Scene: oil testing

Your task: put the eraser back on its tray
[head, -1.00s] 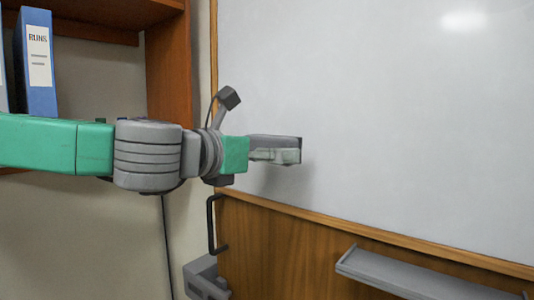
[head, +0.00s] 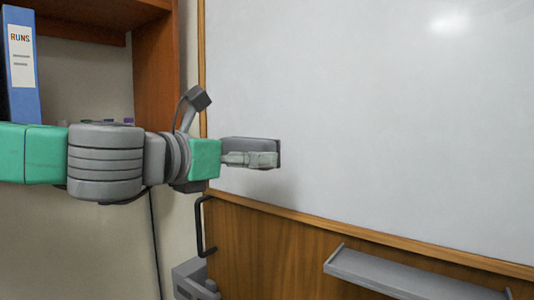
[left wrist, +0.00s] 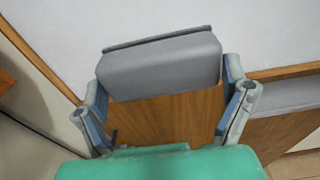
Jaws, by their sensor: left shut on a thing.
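The eraser is a grey block with a dark strip along one long side (left wrist: 160,65). In the left wrist view it spans the gap between the two fingers of my left gripper (left wrist: 168,95), which is shut on it. In the head view the eraser (head: 250,146) is at the lower left of the whiteboard (head: 370,110), its dark side towards the board; I cannot tell whether it touches. The tray is a grey ledge (head: 400,272) on the wood panel below the board, lower and to the right of my left gripper (head: 262,158). The visible part of the tray is bare.
The board has a wooden frame along its bottom (head: 380,240). A black handle (head: 203,228) and a grey fixture (head: 192,280) are below my left gripper. A wooden shelf with a blue binder (head: 20,65) stands at the left. The space before the board is clear.

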